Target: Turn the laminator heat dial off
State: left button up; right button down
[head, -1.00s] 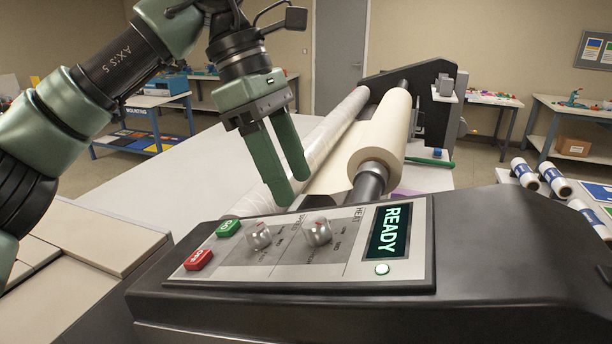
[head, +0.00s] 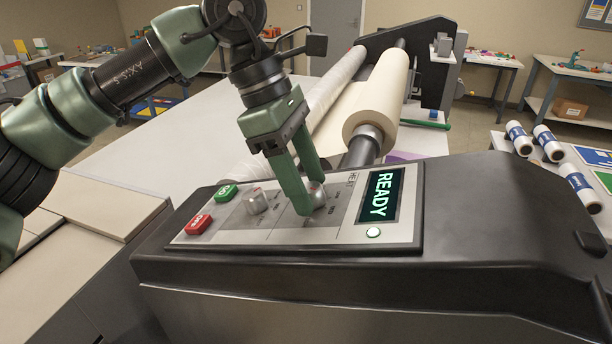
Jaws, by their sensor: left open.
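The heat dial (head: 318,197) is a silver knob on the laminator's control panel (head: 375,237), beside the HEAT label and left of the lit green READY display (head: 379,195). My left gripper (head: 310,195) is open and points down at the heat dial, with its green fingers on either side of it. The near finger partly covers the dial. I cannot tell whether the fingers touch it. A second silver dial (head: 256,201) sits to the left. My right gripper is not in view.
A green button (head: 226,193) and a red button (head: 199,223) are at the panel's left end. Several white-and-blue rolls (head: 548,143) lie on a table at right.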

pick_arm(q)
grip_shut()
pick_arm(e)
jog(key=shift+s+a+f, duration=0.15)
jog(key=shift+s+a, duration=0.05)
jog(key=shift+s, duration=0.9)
